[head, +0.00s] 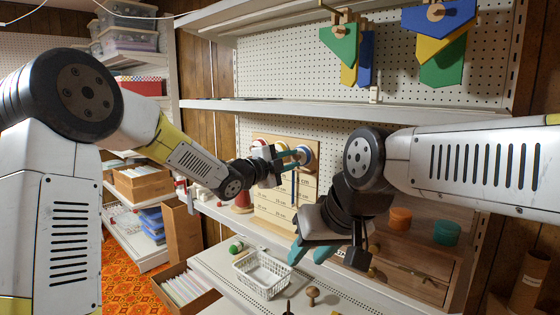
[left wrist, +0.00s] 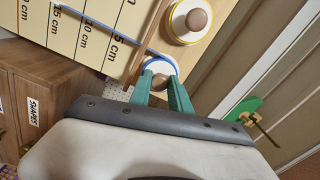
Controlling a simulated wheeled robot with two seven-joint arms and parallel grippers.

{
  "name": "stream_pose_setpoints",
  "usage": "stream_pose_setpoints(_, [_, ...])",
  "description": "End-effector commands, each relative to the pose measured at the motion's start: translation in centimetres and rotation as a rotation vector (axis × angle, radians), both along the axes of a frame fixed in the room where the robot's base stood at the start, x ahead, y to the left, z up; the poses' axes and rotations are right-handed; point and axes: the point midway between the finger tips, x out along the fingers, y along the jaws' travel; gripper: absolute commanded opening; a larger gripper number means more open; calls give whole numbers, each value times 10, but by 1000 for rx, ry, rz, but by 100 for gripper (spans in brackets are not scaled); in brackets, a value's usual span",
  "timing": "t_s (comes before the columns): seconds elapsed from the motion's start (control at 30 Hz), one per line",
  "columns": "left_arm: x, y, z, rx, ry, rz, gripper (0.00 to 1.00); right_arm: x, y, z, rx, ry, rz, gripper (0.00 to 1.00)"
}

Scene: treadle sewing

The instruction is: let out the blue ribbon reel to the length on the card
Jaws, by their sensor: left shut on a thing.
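The blue-rimmed ribbon reel (head: 307,157) is on the upright measuring board (head: 272,221), and it also shows in the left wrist view (left wrist: 158,64). My left gripper (left wrist: 165,86) has its teal fingers shut on the blue reel's knob; in the head view the fingers (head: 291,156) are at the reel. The blue ribbon (left wrist: 105,29) runs from the reel across the board, past the 5 cm and 10 cm marks. Its far end is hard to make out. My right gripper (head: 312,252) is lower, apart from the board, with its fingers spread and empty.
A yellow-rimmed reel (left wrist: 190,20) with a wooden knob sits beside the blue reel. Below are a white basket (head: 262,274), a wooden knob-shaped piece (head: 313,293), and orange and green round pieces (head: 447,232). A shelf (head: 330,109) crosses above the board.

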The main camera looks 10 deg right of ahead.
Motion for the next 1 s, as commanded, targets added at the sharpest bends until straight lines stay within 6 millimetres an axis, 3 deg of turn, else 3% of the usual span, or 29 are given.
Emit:
stream_pose_setpoints(0.5, [1, 1, -1, 257, -322, 1, 0, 0, 0, 0, 0, 0, 0, 36])
stream_pose_setpoints(1.0, [1, 1, 0, 339, -427, 1, 0, 0, 0, 0, 0, 0, 0, 36])
